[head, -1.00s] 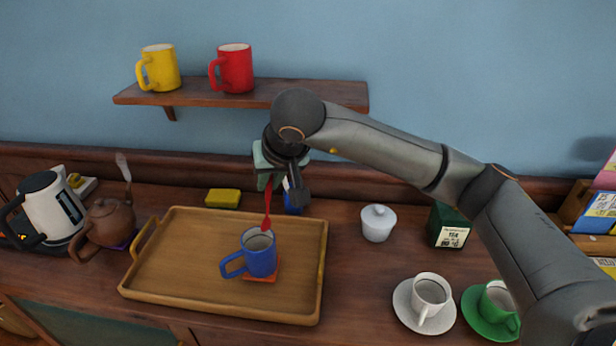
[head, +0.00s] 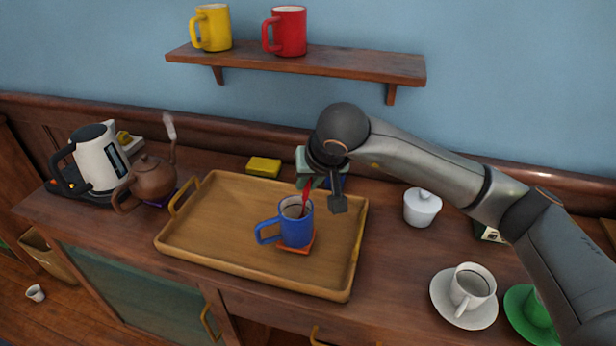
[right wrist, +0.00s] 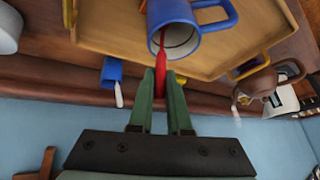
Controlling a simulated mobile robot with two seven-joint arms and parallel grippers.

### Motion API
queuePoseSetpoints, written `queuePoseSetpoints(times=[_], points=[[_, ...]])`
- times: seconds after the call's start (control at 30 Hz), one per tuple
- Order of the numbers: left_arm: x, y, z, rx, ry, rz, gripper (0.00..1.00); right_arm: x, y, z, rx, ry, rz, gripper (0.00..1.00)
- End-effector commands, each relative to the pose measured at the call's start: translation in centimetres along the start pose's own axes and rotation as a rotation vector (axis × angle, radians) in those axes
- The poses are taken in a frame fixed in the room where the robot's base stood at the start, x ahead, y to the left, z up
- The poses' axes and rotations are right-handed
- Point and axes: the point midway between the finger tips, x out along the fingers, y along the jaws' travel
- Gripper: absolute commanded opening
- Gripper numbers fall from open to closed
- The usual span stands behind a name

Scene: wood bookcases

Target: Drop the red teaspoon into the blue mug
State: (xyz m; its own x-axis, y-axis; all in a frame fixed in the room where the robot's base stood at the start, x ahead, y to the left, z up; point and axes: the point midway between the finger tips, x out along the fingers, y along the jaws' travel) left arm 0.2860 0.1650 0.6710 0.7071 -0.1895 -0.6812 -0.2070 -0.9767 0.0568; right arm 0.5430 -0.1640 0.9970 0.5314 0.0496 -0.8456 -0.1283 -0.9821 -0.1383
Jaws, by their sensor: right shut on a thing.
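The blue mug (head: 296,230) stands upright on an orange-red coaster (head: 293,250) in the wooden tray (head: 215,238). It also shows in the right wrist view (right wrist: 172,12). The red teaspoon (head: 306,197) points down, its lower end inside the mug's opening. It also shows in the right wrist view (right wrist: 160,78). My right gripper (right wrist: 160,80) is shut on the teaspoon's upper part, behind and above the mug. In the head view, the right gripper (head: 322,185) is partly hidden by its own wrist. My left gripper is not in view.
A yellow sponge (head: 263,167) lies behind the tray. A brown teapot (head: 152,180) and a kettle (head: 98,158) stand left. A shelf (head: 300,62) holds yellow and red mugs.

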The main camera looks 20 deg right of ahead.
Motion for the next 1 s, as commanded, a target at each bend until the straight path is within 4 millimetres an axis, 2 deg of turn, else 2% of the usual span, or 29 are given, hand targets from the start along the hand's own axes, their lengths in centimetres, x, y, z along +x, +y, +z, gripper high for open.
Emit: queuePoseSetpoints(times=[0.13,0.17,0.47,0.77,0.87,1.0], points=[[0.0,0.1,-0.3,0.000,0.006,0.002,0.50,-0.1,0.0,0.0,0.000,0.001,-0.001,0.00],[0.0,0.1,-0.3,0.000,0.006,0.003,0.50,-0.1,0.0,0.0,0.000,0.000,-0.001,0.17],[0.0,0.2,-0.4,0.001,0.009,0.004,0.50,-0.1,0.0,0.0,0.000,0.000,0.000,0.51],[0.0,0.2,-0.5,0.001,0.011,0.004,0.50,-0.3,0.0,-0.1,0.000,0.001,0.000,0.51],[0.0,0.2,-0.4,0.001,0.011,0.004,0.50,-1.2,0.0,-0.1,-0.001,0.002,-0.001,0.51],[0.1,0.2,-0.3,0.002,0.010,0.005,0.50,-3.9,0.0,-0.2,-0.001,0.007,-0.002,0.51]])
